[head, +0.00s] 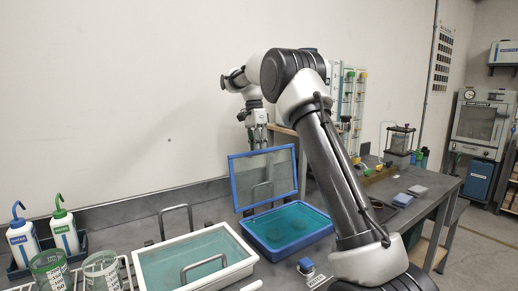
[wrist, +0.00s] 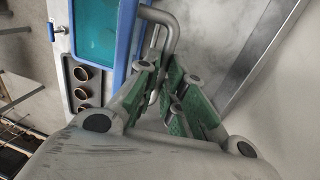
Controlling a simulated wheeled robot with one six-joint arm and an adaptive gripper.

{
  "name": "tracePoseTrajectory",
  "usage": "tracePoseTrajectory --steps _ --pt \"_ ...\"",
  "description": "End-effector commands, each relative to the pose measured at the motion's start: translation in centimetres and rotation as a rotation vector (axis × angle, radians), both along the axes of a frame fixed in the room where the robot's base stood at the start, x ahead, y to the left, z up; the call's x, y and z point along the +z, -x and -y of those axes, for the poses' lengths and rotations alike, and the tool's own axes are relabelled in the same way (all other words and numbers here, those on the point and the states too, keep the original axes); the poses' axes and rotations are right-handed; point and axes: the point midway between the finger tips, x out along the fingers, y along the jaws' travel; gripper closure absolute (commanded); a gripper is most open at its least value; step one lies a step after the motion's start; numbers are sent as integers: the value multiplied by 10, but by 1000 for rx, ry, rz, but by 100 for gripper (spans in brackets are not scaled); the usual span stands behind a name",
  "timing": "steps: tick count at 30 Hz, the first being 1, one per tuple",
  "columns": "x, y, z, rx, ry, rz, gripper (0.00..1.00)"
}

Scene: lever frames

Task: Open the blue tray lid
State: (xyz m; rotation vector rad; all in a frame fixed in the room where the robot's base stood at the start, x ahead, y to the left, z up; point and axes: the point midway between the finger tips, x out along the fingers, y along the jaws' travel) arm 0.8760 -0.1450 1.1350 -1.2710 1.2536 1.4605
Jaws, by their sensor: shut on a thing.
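The blue tray (head: 287,246) sits on the grey bench with teal contents showing. Its blue-framed clear lid (head: 283,171) stands raised, close to upright, along the tray's back edge. My gripper (head: 259,143) is behind the top of the lid in the head view, its fingertips partly hidden by the lid. In the wrist view my gripper (wrist: 168,90) is shut on the grey bar handle (wrist: 163,20), beside the blue frame (wrist: 129,45). The exact contact is partly covered by the green finger pads.
A white tray (head: 241,267) with grey handles stands at the front left of the blue tray. Wash bottles (head: 64,228) and beakers (head: 50,270) are farther left. The wall is close behind the lid. Small boxes (head: 402,199) lie on the right of the bench.

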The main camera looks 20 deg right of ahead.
Motion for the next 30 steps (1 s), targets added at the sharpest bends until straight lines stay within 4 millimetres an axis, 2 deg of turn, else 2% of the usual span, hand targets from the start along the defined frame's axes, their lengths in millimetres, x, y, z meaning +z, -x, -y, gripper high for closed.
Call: tracePoseTrajectory --steps 5,6,9,20,30 --pt "1 -1 0 1 0 6 100" --pt "1 -1 0 1 0 6 82" --pt "1 -1 0 1 0 5 68" --pt "6 -2 0 0 0 5 68" --pt "60 -12 -2 1 0 6 68"
